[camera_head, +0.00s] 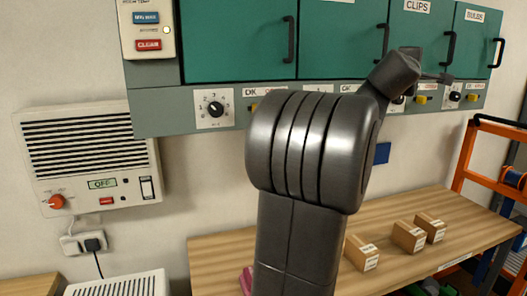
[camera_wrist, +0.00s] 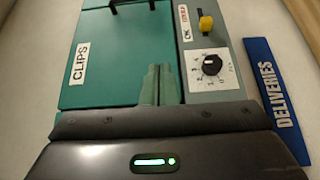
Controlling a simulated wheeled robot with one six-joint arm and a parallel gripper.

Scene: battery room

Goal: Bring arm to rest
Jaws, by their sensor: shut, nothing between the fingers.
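My gripper (camera_wrist: 158,86) shows in the wrist view with its two fingers together and nothing between them. In that view it is in front of the teal CLIPS door (camera_wrist: 100,40) and the grey control strip beside it. In the head view my arm rises through the middle and bends to the right. My gripper (camera_head: 440,78) there is small and dark, in front of the lower edge of the cabinets; its fingers are hard to make out. I cannot tell whether it touches the cabinet.
The grey strip carries a dial (camera_wrist: 211,65) and a yellow switch (camera_wrist: 206,26). A blue DELIVERIES sign (camera_wrist: 272,98) is on the wall. Below, a wooden bench (camera_head: 450,210) holds small cartons (camera_head: 409,237). An orange rack (camera_head: 465,155) stands right. A wall heater unit (camera_head: 90,155) is left.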

